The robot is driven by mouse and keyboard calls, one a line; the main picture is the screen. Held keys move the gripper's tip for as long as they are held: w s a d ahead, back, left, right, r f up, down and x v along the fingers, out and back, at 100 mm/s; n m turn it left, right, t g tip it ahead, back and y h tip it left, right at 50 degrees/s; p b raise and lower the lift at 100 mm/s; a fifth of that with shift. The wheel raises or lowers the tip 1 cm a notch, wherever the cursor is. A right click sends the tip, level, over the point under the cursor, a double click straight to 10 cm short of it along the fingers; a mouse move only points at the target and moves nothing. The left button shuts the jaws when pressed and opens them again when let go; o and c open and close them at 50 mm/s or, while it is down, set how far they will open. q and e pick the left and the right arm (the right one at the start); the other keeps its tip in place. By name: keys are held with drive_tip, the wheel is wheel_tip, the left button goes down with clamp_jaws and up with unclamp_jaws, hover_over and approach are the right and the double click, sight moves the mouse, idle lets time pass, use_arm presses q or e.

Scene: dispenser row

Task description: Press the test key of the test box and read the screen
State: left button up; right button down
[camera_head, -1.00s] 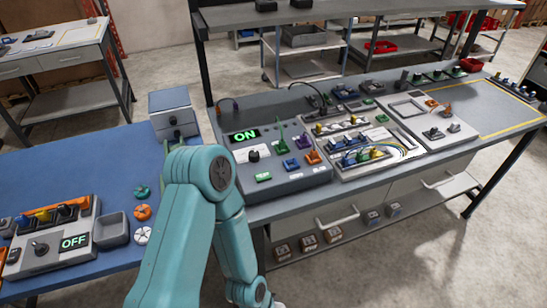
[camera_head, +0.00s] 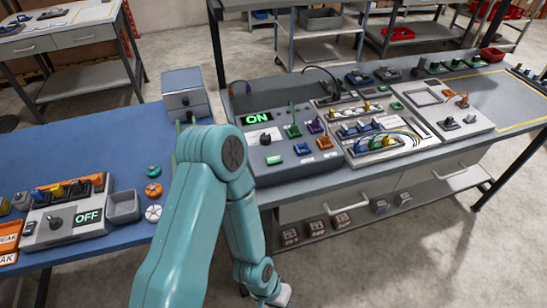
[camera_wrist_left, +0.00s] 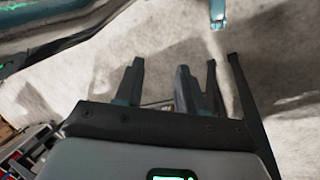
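A grey box (camera_head: 68,229) with a dark knob and a green "OFF" screen (camera_head: 88,216) sits on the blue bench at the left. A darker box (camera_head: 283,168) with a lit green "ON" screen (camera_head: 257,118), a knob and several coloured pieces sits on the grey bench. I cannot tell which is the test box; no key is labelled legibly. My left arm bends down in front of the benches, its gripper (camera_head: 284,296) low over the floor, away from both boxes. In the left wrist view its fingers (camera_wrist_left: 161,88) stand apart, with nothing between them. My right gripper is not in view.
A small grey cabinet (camera_head: 187,94) stands at the blue bench's back edge. A grey tray (camera_head: 123,206) and several coloured round pieces lie beside the "OFF" box. A panel with cables (camera_head: 385,146) is right of the "ON" box.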

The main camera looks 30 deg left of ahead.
use_arm(q)
clamp_jaws()
idle(1.4)
